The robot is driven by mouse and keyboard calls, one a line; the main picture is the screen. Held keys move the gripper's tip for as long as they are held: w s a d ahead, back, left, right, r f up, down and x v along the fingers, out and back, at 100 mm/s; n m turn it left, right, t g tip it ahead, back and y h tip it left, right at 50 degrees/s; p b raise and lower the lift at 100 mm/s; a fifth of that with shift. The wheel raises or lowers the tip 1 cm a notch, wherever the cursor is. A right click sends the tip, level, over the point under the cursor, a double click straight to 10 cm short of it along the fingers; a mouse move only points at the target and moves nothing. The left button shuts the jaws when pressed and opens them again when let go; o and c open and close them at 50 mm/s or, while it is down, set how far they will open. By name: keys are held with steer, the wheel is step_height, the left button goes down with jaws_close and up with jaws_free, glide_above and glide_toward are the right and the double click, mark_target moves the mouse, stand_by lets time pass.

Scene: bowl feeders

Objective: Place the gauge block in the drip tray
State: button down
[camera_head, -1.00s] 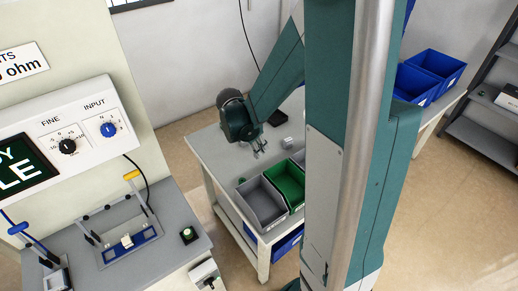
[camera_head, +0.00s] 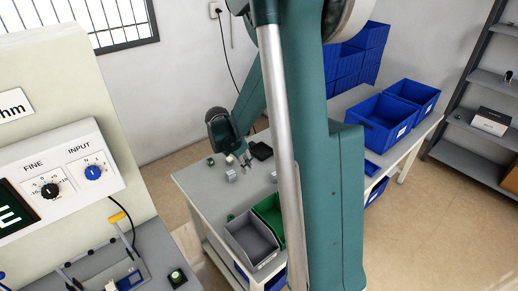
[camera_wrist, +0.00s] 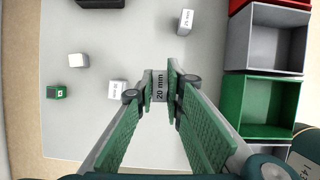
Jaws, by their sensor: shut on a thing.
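My gripper (camera_wrist: 160,88) is shut on a pale gauge block (camera_wrist: 160,86) marked "20 mm", seen between the fingertips in the wrist view. In the head view my gripper (camera_head: 246,161) is over the grey table, and the held block is too small to make out there. A black flat object (camera_head: 261,151) lies on the table behind the gripper. Its edge shows at the top of the wrist view (camera_wrist: 100,3). It may be the drip tray, but I cannot tell for certain.
Other pale blocks lie on the table: one marked "25 mm" (camera_wrist: 186,22), one left of the gripper (camera_wrist: 117,89) and a small one (camera_wrist: 78,60). A green cube (camera_wrist: 57,92) lies further left. Red (camera_wrist: 268,7), grey (camera_wrist: 262,68) and green (camera_wrist: 232,103) bins line the right.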

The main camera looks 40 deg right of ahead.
steer(key=w+d+p, duration=0.1)
steer(key=w+d, duration=1.6)
steer(key=d, duration=0.4)
steer(key=shift+w+d+m, duration=0.15)
steer(key=shift+d+m, duration=0.15)
steer(key=shift+d, duration=0.1)
steer(key=shift+f, duration=0.15)
glide_toward(262, 150)
steer(key=shift+w+d+f+b, duration=0.1)
steer(key=shift+d+f+b, duration=0.1)
steer(key=shift+d, duration=0.25)
steer(key=shift+w+d+f+b, duration=0.1)
steer(key=shift+d+b, duration=0.05)
steer(key=shift+d, duration=0.25)
steer(key=shift+f+b, duration=0.4)
steer(key=shift+f, duration=1.45)
steer(key=shift+f, duration=0.15)
steer(key=c, duration=2.8)
jaws_free()
steer(key=shift+o, duration=0.6)
